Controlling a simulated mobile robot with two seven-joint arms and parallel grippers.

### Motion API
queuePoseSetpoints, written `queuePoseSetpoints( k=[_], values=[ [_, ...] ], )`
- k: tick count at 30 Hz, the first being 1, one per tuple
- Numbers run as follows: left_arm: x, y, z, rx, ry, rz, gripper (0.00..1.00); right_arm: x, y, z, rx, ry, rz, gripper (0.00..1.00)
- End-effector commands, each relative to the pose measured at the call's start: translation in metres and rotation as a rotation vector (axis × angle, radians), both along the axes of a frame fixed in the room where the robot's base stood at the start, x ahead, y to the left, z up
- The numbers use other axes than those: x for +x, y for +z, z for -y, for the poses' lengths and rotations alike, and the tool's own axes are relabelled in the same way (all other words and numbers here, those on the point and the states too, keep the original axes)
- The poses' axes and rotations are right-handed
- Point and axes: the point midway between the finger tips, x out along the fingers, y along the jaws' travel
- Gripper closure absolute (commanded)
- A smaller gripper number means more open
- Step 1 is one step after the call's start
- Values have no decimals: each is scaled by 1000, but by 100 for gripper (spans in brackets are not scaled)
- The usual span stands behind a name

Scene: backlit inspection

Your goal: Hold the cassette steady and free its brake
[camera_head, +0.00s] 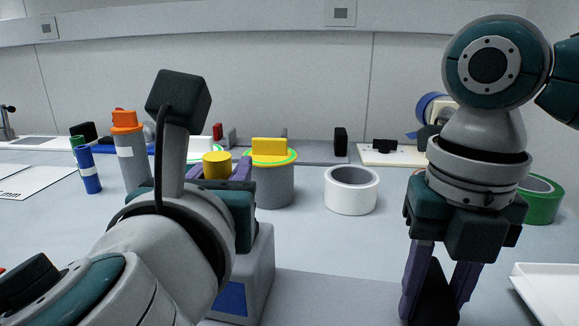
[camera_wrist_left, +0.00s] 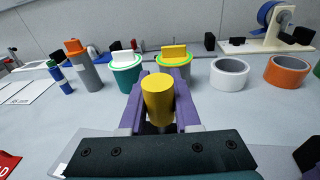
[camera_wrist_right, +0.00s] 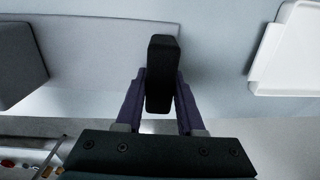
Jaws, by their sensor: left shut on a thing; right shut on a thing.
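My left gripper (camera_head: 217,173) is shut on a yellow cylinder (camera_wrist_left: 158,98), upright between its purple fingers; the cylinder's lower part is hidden. My right gripper (camera_head: 435,280) points down and is shut on a black block (camera_wrist_right: 160,75), low at the right in the head view. A grey box (camera_head: 262,275) with a blue patch stands behind my left arm, partly hidden, at the left end of a low grey base (camera_head: 330,295). A grey box and base also show in the right wrist view. I cannot tell for certain which part is the cassette or its brake.
Behind stand a grey canister with a yellow tab (camera_head: 272,185), a white roll (camera_head: 351,190), a green roll (camera_head: 541,200) and an orange-topped grey cylinder (camera_head: 131,160). A white tray (camera_head: 550,290) lies right of my right gripper. The table between white roll and base is clear.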

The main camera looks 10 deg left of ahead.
Motion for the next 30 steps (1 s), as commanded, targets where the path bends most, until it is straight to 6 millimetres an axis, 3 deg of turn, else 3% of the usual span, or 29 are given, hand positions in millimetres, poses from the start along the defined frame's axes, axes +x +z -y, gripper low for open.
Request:
queuePoseSetpoints(
  k=[15, 30],
  values=[
    [2, -8, -24, -422, 0, -38, 100, -1, -4, 2, -8, -3, -6, 100],
    [3, -12, -30, -575, -1, -51, 100, -2, -4, 2, -7, -2, -6, 100]
  ],
)
